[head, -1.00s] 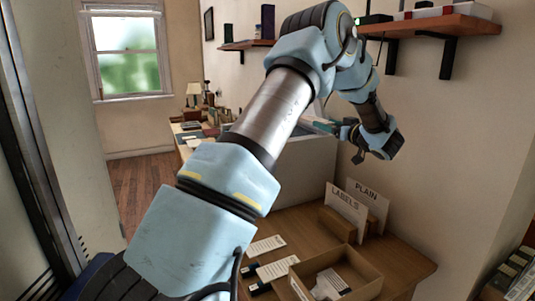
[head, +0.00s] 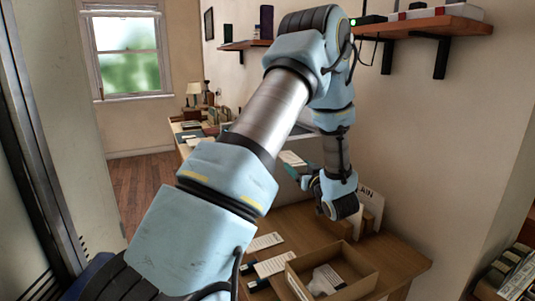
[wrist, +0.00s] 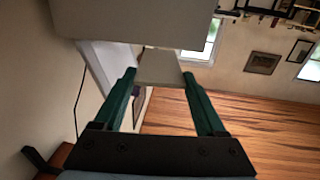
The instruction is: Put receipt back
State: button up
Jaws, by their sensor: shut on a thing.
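My gripper (head: 292,170) hangs above the wooden desk, its green fingers pointing left and away. It is shut on a pale slip (head: 291,158), which looks like the receipt; any print on it is too small to read. In the wrist view, the slip (wrist: 160,68) sits between the two fingertips. An open wooden box (head: 355,260) on the desk, below and right of my gripper, holds a pale tag or card (head: 326,281).
Printed slips (head: 264,242) lie left of the box. A card holder with a PLAIN card (head: 371,198) stands behind it, partly hidden by my arm. A grey surface (wrist: 150,20) is close ahead in the wrist view. A shelf (head: 425,28) is on the wall above.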

jog(key=s+a+f+m+h, duration=0.2)
jog(key=s+a+f, duration=0.5)
jog(key=a+f, duration=0.3)
jog(key=s+a+f+m+h, duration=0.1)
jog(key=s+a+f+h, duration=0.2)
jog(key=s+a+f, duration=0.5)
notch_tip(320, 180, down, 6)
jog(key=shift+a+r+m+t+h, duration=0.15)
jog(key=shift+a+m+t+h, duration=0.2)
jog(key=shift+a, duration=0.5)
jog(key=shift+a+r, duration=0.1)
